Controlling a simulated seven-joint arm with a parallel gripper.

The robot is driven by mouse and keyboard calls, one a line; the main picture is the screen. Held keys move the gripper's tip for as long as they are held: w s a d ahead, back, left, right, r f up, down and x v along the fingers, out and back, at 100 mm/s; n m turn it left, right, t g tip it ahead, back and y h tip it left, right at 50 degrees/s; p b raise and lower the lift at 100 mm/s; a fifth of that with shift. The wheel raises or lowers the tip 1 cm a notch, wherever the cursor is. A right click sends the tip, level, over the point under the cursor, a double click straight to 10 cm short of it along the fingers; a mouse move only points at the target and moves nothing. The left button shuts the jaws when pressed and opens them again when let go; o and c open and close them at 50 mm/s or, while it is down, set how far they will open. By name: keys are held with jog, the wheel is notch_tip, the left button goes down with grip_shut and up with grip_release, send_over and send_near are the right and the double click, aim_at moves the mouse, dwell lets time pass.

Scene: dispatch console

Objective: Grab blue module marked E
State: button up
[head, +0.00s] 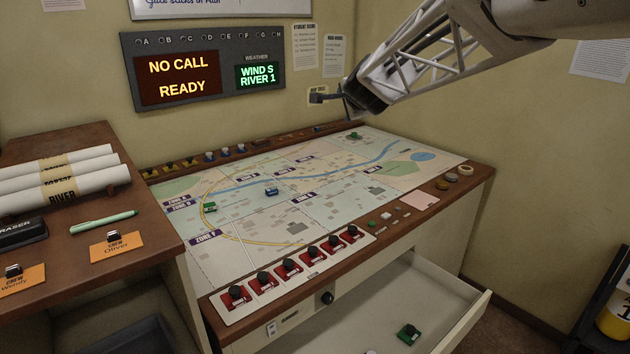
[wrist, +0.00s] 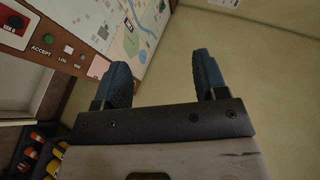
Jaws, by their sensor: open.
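Several small blue-and-white modules (head: 225,153) stand along the back left edge of the console. I cannot read a letter E on any of them. My gripper (wrist: 150,60) is open, with its two blue pads apart and nothing between them in the wrist view. In the head view, the arm's end is above the back of the console, near the wall, well away from the blue modules.
The console map (head: 330,220) has green modules on it and red switches (head: 285,268) along its front. An open drawer (head: 450,300) holds a green module (head: 408,334). A side desk (head: 150,225) with rolled maps (head: 75,178) stands left. Space above the map is clear.

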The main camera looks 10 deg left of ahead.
jog(key=w+a+m+t+h, duration=0.15)
jog(key=w+a+m, duration=0.25)
jog(key=w, duration=0.5)
jog(key=w+a+m+t+h, duration=0.15)
jog(key=w+a+m, duration=0.25)
jog(key=w, duration=0.4)
jog(key=m+g+h, duration=0.3)
jog(key=m+h, duration=0.7)
jog(key=m, duration=0.9)
send_over(270, 189)
jog(key=d, duration=0.3)
notch_tip(270, 189, down, 24)
jog(key=s+a+f+m+g, duration=0.1)
jog(key=a+f+m, duration=0.1)
jog(key=f, duration=0.4)
jog(key=s+a+f+m+g+h, duration=0.1)
jog(key=s+a+f+m+g, duration=0.1)
jog(key=a+f+m, duration=0.1)
jog(key=s+a+f+m+g, duration=0.1)
jog(key=a+f, duration=0.3)
jog(key=f, duration=0.4)
jog(key=shift+s+a+f+m+g+h, duration=0.2)
jog(key=shift+s+f+m+g+h, duration=0.15)
jog(key=shift+s+m, duration=0.3)
jog(key=shift+w, duration=0.15)
jog(key=shift+x, duration=1.3)
jog(key=shift+x, duration=2.6)
jog(key=shift+w+r, duration=0.1)
jog(key=shift+r, duration=0.05)
